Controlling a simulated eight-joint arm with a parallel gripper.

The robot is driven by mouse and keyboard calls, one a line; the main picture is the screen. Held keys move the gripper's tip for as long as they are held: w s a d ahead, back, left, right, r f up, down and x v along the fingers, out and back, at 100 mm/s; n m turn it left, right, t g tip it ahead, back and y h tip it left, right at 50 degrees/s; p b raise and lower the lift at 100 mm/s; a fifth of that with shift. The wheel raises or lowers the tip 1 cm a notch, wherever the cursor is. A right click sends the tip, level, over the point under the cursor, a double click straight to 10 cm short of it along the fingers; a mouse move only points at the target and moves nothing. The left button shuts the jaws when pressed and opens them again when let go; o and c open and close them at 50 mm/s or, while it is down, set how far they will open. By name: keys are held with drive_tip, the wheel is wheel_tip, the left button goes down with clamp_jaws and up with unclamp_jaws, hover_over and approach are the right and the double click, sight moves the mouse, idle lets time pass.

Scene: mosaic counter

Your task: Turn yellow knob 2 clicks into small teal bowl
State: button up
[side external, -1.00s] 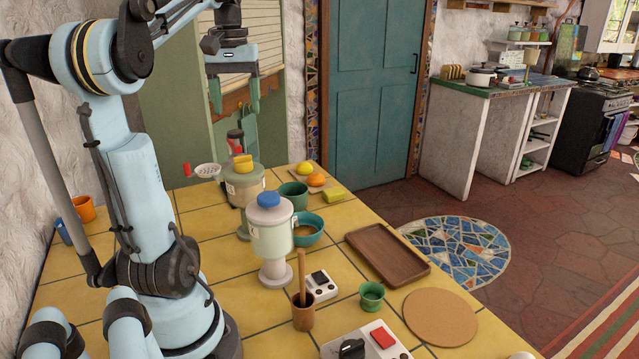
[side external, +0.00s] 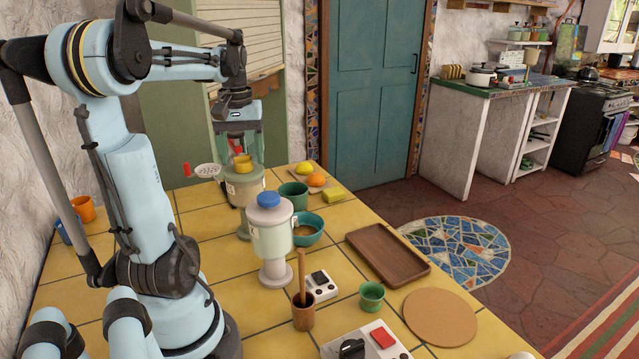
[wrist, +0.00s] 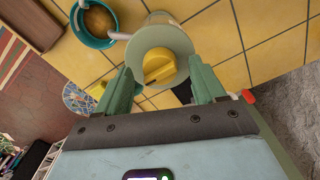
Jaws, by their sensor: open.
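The yellow knob (side external: 243,162) tops a grey-green dispenser (side external: 244,188) at the back of the counter. My gripper (side external: 243,150) is above it, pointing down and open. In the wrist view the knob (wrist: 158,66) lies ahead, between and slightly beyond the fingertips (wrist: 160,76), with gaps on both sides. The knob's raised grip bar runs roughly across the picture. The small teal bowl (side external: 311,239) holds something brown and stands partly behind the blue-knobbed dispenser. In the wrist view the bowl (wrist: 78,20) is upper left, with a pale spout reaching its rim.
The blue-knobbed dispenser (side external: 272,240) stands in front of the yellow-knobbed one. A teal cup (side external: 294,195), yellow sponge (side external: 334,195) and fruit are to the right. A red-handled strainer (side external: 206,171) is close on the left. A wooden tray (side external: 388,253) lies farther right.

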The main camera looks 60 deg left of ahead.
drive_tip(key=shift+f, duration=0.45)
drive_tip(key=c, duration=1.1)
drive_tip(key=shift+o, duration=0.2)
drive_tip(key=shift+m, duration=0.4)
drive_tip(key=m, duration=0.3)
drive_tip(key=shift+m, duration=0.4)
drive_tip(key=m, duration=0.4)
drive_tip(key=shift+m, duration=0.3)
drive_tip(key=m, duration=0.8)
